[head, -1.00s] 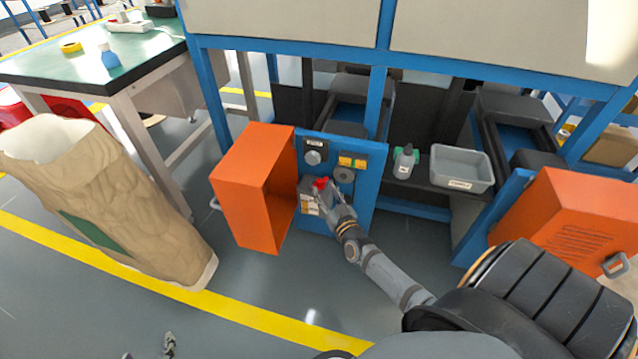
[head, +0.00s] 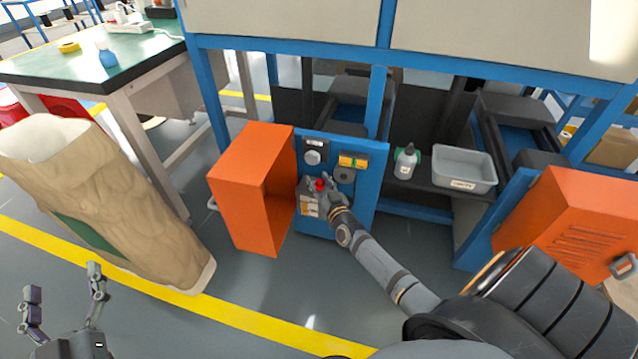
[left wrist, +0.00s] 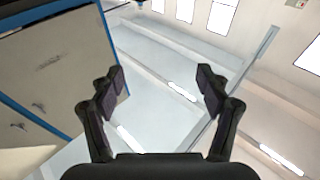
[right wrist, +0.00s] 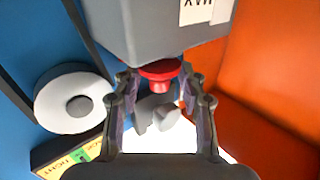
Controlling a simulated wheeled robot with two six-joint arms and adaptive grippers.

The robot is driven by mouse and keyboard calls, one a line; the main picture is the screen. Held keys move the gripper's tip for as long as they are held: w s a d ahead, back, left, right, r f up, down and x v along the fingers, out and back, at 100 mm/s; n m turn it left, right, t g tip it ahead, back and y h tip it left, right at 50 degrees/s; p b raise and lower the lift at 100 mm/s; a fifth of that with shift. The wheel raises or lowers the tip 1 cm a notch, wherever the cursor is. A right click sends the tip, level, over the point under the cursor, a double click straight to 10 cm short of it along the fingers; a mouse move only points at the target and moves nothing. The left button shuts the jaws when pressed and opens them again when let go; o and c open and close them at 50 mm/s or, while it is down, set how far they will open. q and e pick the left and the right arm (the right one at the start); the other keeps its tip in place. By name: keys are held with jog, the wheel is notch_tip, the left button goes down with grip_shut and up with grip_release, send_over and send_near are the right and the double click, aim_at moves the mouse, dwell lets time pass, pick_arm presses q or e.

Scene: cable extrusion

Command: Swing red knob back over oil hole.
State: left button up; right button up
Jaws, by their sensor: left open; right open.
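The red knob (head: 320,185) sits on the blue panel (head: 352,215), on a grey box-shaped unit (head: 308,203). In the right wrist view the red knob (right wrist: 162,71) is a round cap under the grey unit (right wrist: 150,25), between my right gripper's fingers. My right gripper (right wrist: 160,100) is open around it; I cannot tell whether a finger touches it. A grey lobed piece (right wrist: 155,115) lies just beyond the knob. The oil hole is not clearly visible. My left gripper (head: 62,290) is open and empty, low at the left, with its fingers up, far from the panel.
An open orange cabinet door (head: 235,195) stands just left of the panel. A grey round fitting (right wrist: 75,98) is beside my right gripper. A bottle (head: 405,162) and a grey tray (head: 462,168) sit on the shelf at right. A large brown sack (head: 110,200) stands at left.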

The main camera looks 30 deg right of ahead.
pick_arm(q)
jog(key=shift+r, duration=0.3)
pick_arm(e)
grip_shut()
pick_arm(q)
jog(key=shift+f, duration=0.1)
